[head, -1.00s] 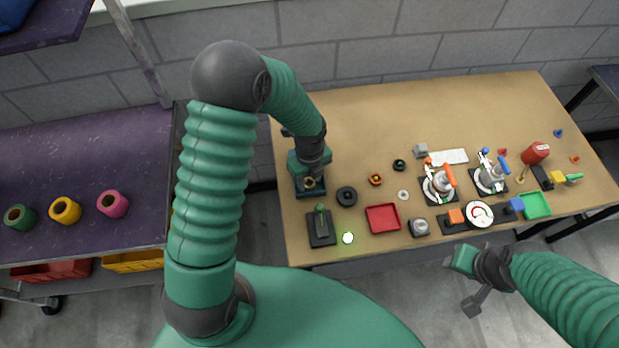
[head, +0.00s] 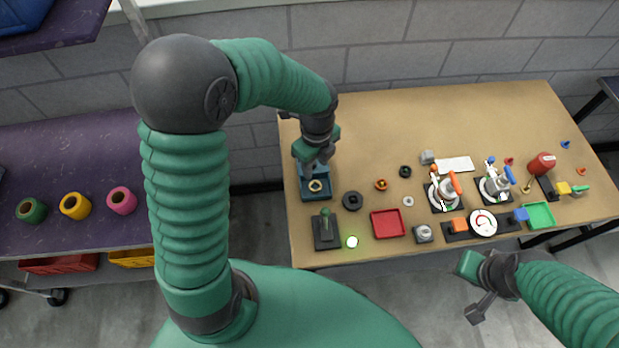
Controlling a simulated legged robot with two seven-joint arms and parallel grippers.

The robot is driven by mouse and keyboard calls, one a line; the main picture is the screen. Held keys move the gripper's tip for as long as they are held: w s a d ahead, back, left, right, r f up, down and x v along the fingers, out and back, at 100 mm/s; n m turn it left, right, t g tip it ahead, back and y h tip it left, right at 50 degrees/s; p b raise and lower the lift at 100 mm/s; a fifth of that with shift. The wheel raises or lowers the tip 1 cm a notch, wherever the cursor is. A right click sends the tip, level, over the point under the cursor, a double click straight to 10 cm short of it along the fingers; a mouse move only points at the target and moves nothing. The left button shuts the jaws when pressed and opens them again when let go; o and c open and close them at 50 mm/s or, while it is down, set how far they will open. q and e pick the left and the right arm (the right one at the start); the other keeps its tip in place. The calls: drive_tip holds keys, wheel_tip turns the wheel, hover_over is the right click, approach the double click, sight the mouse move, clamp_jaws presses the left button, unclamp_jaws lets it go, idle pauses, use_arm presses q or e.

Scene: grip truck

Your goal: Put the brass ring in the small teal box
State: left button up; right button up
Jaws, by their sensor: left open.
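The small teal box (head: 304,192) stands near the left end of the wooden table. The brass ring (head: 316,186) shows inside it, appearing to lie flat on its floor. My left gripper (head: 316,163) is open just above the back part of the box and apart from the ring. The gripper and wrist hide part of the box's back. My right gripper (head: 474,288) hangs off the table's front edge, over the floor.
Next to the box are a black ring (head: 352,201) and a dark block with a green lever (head: 326,232). A red tray (head: 388,223) lies to the right, with clamps (head: 444,192) and small parts beyond. The table's back area is clear.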

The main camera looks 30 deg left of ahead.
use_arm(q)
drive_tip(key=s+d+r+n+t, duration=0.1)
drive_tip(key=s+n, duration=0.8)
drive_tip(key=n, duration=1.2)
drive_tip(key=shift+d+r+t, duration=0.4)
drive_tip(key=shift+t, duration=0.2)
